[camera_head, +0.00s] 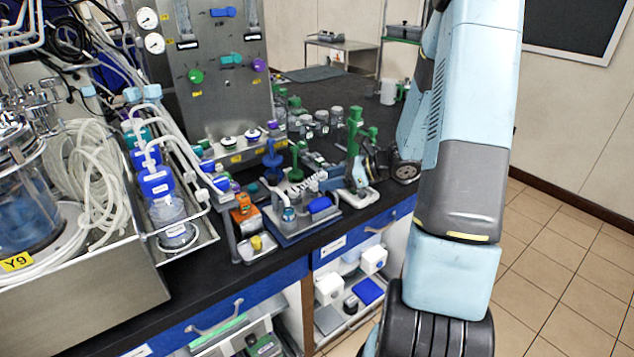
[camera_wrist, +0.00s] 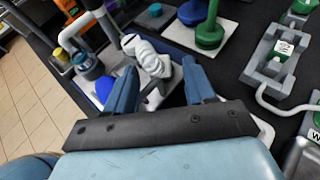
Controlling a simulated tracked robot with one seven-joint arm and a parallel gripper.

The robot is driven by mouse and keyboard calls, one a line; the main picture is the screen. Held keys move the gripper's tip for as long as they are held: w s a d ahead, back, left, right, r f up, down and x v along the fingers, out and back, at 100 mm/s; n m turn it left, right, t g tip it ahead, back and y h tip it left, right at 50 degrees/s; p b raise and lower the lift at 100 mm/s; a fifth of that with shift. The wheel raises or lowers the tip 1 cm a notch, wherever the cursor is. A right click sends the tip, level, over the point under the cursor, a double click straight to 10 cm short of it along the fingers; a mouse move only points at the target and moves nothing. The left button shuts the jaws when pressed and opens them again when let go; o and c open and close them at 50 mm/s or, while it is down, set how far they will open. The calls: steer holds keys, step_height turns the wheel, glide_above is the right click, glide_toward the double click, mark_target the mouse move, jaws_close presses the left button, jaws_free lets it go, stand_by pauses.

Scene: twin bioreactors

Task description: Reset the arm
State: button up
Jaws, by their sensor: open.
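My arm (camera_head: 455,170), light blue and grey, stands large on the right side of the head view, in front of the bench end. My gripper (camera_wrist: 160,72) shows in the wrist view with two blue fingers spread apart on a dark crossbar. It is open. A white ribbed piece (camera_wrist: 150,58) appears between and beyond the fingers; I cannot tell whether it touches them. I see nothing clearly gripped. In the head view I cannot clearly make out the gripper among the bench items.
The black bench (camera_head: 240,295) carries a blue tray (camera_head: 292,236), a steel panel (camera_head: 205,75) with gauges, and a glass vessel (camera_head: 25,210) with tubing. Green-capped parts (camera_wrist: 208,35) stand near the gripper. Tiled floor (camera_head: 560,270) at the right is clear.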

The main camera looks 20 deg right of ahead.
steer(key=v, duration=0.7)
steer(key=shift+r, duration=0.2)
steer(key=s+a+r+n+g+h, duration=0.5)
steer(key=s+a+r+n, duration=0.5)
steer(key=n, duration=0.2)
steer(key=s+r+n+t+h, duration=0.4)
steer(key=s+r+n+h, duration=0.2)
steer(key=s+r+n, duration=0.5)
steer(key=shift+s+n+h, duration=0.4)
steer(key=shift+s, duration=0.55)
steer(key=shift+d, duration=0.1)
